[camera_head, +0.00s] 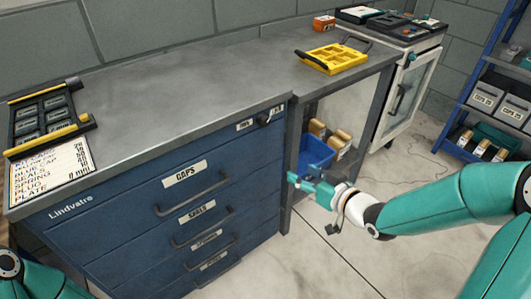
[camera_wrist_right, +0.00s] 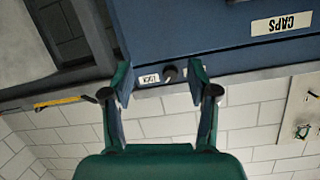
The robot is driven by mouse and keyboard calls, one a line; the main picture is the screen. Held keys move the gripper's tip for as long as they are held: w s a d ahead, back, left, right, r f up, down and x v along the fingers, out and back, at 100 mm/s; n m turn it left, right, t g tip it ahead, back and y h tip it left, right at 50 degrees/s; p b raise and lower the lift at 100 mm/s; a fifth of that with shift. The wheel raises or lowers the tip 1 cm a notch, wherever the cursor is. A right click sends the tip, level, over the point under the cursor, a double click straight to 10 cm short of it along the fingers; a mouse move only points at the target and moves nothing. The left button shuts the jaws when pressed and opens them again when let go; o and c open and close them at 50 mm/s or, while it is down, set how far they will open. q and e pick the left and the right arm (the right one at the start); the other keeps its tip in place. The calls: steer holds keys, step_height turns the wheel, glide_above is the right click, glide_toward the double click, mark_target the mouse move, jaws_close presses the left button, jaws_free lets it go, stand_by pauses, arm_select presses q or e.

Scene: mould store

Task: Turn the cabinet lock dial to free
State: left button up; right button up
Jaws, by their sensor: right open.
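The lock dial (camera_head: 264,118) is a small black knob on the upper right front of the blue cabinet (camera_head: 120,210), with a white label on each side. In the right wrist view the dial (camera_wrist_right: 170,73) shows between my fingers, beside a label that seems to read LOCK (camera_wrist_right: 149,79). The other label is partly hidden by a finger. I cannot tell where the dial points. My right gripper (camera_head: 300,183) is open and empty, in front of the cabinet's right end and apart from the dial. It also shows in the right wrist view (camera_wrist_right: 160,76). My left gripper is out of view.
The cabinet has several labelled drawers with bar handles (camera_head: 193,196). On the worktop are a black tray (camera_head: 82,121), a list card (camera_head: 50,172) and a yellow tray (camera_head: 334,57). A blue bin (camera_head: 316,153) stands in the open bay. A blue shelf rack (camera_head: 478,80) stands at right.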

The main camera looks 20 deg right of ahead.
step_height(320, 180, up, 5)
steer(key=s+d+n+t+y+b, duration=0.1)
steer(key=n+t+b, duration=0.1)
steer(key=t+b, duration=0.1)
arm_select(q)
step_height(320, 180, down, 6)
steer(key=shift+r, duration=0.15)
arm_select(e)
glide_toward(266, 122)
steer(key=shift+n+y, duration=0.3)
steer(key=shift+n, duration=0.1)
steer(key=x, duration=0.8)
steer(key=shift+w+d+f, duration=0.1)
steer(key=shift+w+f, duration=0.05)
steer(key=shift+w, duration=0.1)
